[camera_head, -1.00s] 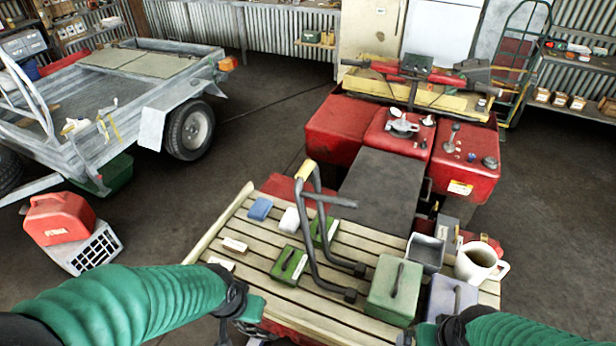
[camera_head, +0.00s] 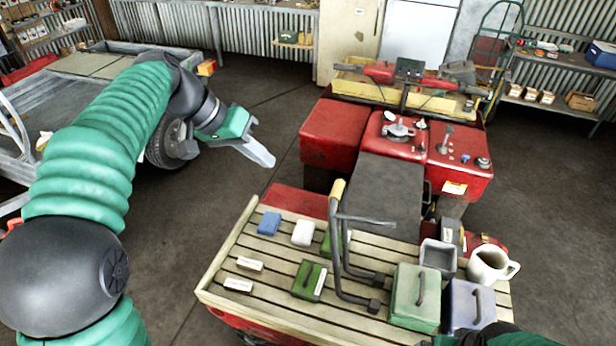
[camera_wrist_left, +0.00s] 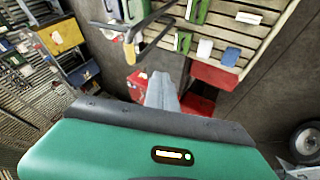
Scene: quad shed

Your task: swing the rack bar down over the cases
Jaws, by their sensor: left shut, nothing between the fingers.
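The rack bar (camera_head: 335,240) is a dark bent tube with a yellow grip at its top. It stands raised over the slatted rack (camera_head: 250,300) and also shows in the left wrist view (camera_wrist_left: 131,48). The cases on the rack are a green case (camera_head: 309,280), partly hidden green one behind the bar, a larger green box (camera_head: 415,298) and a grey-violet box (camera_head: 470,305). My left gripper (camera_head: 268,160) is shut and empty, in the air left of the bar and apart from it. My right gripper is out of view; only a bit of that arm shows at the bottom right.
A blue box (camera_head: 269,223), a white box (camera_head: 303,233) and small white blocks lie on the rack. A cream mug (camera_head: 490,265) stands at its right end. The red quad body (camera_head: 340,135) lies beyond. A trailer is at left; floor between is clear.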

